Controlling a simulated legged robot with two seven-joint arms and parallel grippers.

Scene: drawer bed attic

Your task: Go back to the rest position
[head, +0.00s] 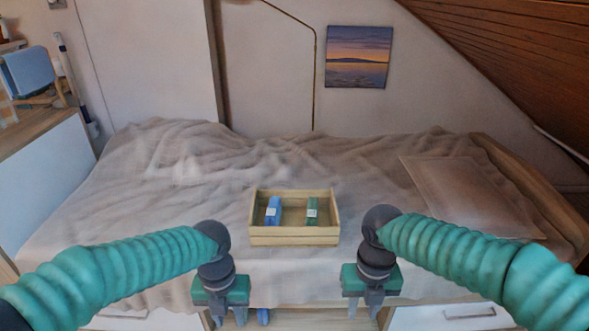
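My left gripper (229,317) hangs fingers-down in front of the bed, at the lower left of centre. Its two fingers are apart with nothing visible between them. My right gripper (364,309) hangs the same way at the lower right of centre, its fingers also apart and empty. Both are nearer to me than the wooden box (294,236), one on each side of it, and apart from it. The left fingertips reach close to the picture's bottom edge.
The open box on the bed (130,195) holds a blue item (273,210) and a green item (312,211). A pillow (465,195) lies at right. Something blue (263,316) shows low beside my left gripper. A drawer handle (470,313) is at lower right. The sloped ceiling (520,55) descends at right.

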